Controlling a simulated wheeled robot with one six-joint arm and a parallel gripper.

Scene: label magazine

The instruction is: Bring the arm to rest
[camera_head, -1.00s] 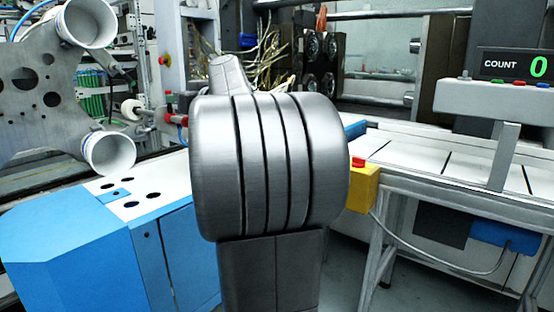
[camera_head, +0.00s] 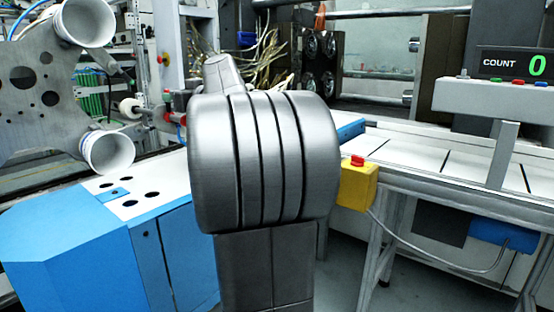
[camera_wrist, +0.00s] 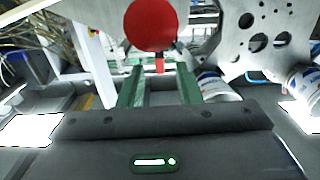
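My arm's big grey grooved joint (camera_head: 265,160) fills the middle of the head view and hides what is behind it. My gripper (camera_wrist: 160,70) is not visible in the head view. In the wrist view its two green fingers stand apart, and nothing appears gripped between them. A red round disc (camera_wrist: 150,25) shows beyond the fingertips, with a small red piece below it. I cannot tell how far off it is.
A blue cabinet (camera_head: 75,255) with a white holed top stands left. At right are a white conveyor table (camera_head: 420,155), a yellow box with a red button (camera_head: 357,187) and a COUNT display reading 0 (camera_head: 515,65).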

